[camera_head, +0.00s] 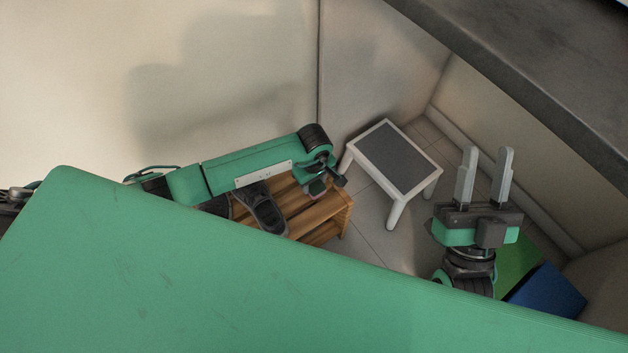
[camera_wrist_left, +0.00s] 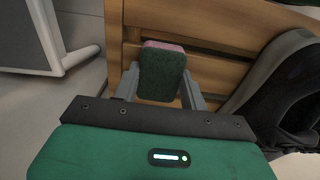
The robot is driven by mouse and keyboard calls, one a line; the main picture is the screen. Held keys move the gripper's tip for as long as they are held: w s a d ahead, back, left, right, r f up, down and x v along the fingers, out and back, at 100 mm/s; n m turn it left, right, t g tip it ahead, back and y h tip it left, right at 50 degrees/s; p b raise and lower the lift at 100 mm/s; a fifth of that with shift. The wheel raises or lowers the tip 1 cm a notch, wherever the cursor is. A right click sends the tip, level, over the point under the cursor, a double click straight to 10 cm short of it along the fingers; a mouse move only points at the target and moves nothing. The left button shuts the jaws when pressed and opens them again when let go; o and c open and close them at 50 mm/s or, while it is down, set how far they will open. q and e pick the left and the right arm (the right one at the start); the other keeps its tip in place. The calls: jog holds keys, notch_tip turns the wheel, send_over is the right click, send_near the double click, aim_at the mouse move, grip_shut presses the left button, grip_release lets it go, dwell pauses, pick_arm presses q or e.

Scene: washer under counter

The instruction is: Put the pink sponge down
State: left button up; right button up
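The pink sponge (camera_wrist_left: 161,72) has a pink side and a dark green side. In the left wrist view it sits between the two fingers of my left gripper (camera_wrist_left: 160,85), which appear closed on its sides. Wooden slats are behind it. In the head view my left gripper (camera_head: 326,177) is over the right end of the slatted wooden rack (camera_head: 325,212), and a small part of the sponge (camera_head: 317,190) shows below it. Whether the sponge touches the rack is unclear. My right gripper (camera_head: 485,178) is open and empty, at the right, with its fingers apart.
A dark shoe (camera_head: 264,210) lies on the rack, close beside the gripper in the wrist view. A white stool with a grey top (camera_head: 394,157) stands right of the rack. Green (camera_head: 516,262) and blue (camera_head: 548,292) boxes are at lower right. A dark counter (camera_head: 530,65) crosses the upper right.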

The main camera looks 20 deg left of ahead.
aim_at(314, 184)
pick_arm(q)
jog(key=o, duration=0.4)
jog(key=shift+o, duration=0.2)
pick_arm(e)
jog(key=shift+r, duration=0.1)
pick_arm(q)
jog(key=shift+r, duration=0.1)
pick_arm(e)
jog(key=shift+w, duration=0.1)
pick_arm(q)
notch_tip(314, 184, up, 6)
jog(key=shift+r+p, duration=0.15)
jog(key=shift+p, duration=0.9)
jog(key=shift+r+p, duration=0.55)
jog(key=shift+r, duration=2.3)
pick_arm(e)
jog(key=a+f+g, duration=0.4)
jog(key=f+g, duration=0.5)
jog(key=f, duration=0.4)
jog(key=shift+f+h, duration=0.25)
jog(key=shift+h, duration=0.05)
pick_arm(q)
jog(key=shift+s, duration=0.1)
